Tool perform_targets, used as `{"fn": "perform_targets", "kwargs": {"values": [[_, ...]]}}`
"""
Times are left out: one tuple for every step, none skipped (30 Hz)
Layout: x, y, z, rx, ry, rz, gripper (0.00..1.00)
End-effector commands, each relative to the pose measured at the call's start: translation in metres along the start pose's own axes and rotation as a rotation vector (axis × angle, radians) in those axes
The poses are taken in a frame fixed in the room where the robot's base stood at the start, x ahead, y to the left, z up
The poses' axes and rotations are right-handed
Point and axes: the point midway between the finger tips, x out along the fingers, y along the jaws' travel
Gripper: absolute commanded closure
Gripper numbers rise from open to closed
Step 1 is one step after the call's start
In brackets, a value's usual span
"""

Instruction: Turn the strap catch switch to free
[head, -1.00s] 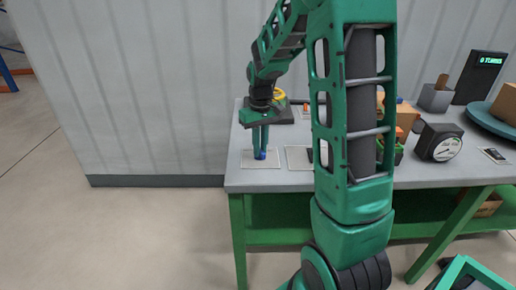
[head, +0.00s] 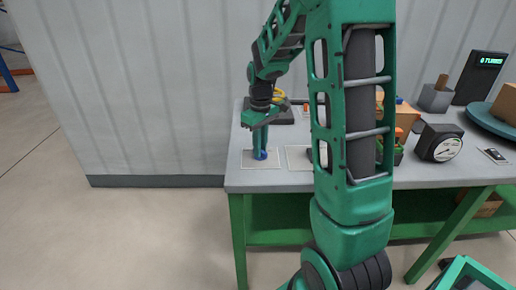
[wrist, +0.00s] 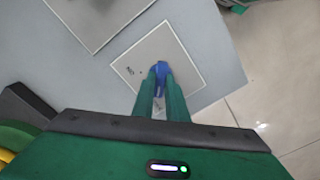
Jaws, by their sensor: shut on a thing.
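A blue switch knob (wrist: 161,68) stands on a light square plate (wrist: 185,52) with small dark markings to its left. In the head view the blue knob (head: 261,155) sits on its plate (head: 250,162) at the table's left end. My gripper (wrist: 161,76) points down over the plate, and its two green fingers are closed on the knob. In the head view my gripper (head: 260,149) is at the knob too. The fingers hide part of the knob and some marks beneath, so I cannot read which setting it points to.
A second plate (head: 298,158) lies to the right, partly behind my arm. A dial gauge (head: 440,143), a dark display (head: 481,76) and boxes stand further right on the table (head: 400,178). A corrugated wall (head: 150,90) is behind. Open floor lies to the left.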

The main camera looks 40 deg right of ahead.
Motion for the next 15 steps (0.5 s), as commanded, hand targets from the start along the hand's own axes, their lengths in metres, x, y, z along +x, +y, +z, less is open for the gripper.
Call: {"fn": "perform_targets", "kwargs": {"values": [[-0.002,-0.0007,-0.0041,-0.007,0.01,0.002,1.0],[-0.002,-0.0006,-0.0041,-0.007,0.01,0.002,1.0],[-0.002,-0.0006,-0.004,-0.007,0.01,0.002,1.0],[-0.0019,-0.0006,-0.004,-0.007,0.01,0.002,0.85],[-0.002,-0.0006,-0.0039,-0.006,0.009,0.002,0.78],[-0.0019,-0.0005,-0.0036,-0.006,0.009,0.002,0.69],[-0.0017,-0.0004,-0.0032,-0.005,0.008,0.002,0.69],[-0.0015,-0.0004,-0.0028,-0.004,0.007,0.002,0.69],[-0.0013,-0.0003,-0.0024,-0.003,0.006,0.001,0.69],[-0.0011,-0.0003,-0.0021,-0.003,0.005,0.001,0.69],[-0.001,-0.0003,-0.0018,-0.002,0.005,0.001,0.69],[-0.0008,-0.0002,-0.0015,-0.002,0.004,0.001,0.69],[-0.0007,-0.0002,-0.0013,-0.002,0.004,0.001,0.69],[-0.0008,-0.0002,-0.0012,-0.001,0.003,0.001,0.69],[-0.0012,-0.0001,-0.0011,-0.001,0.003,0.001,0.69]]}}
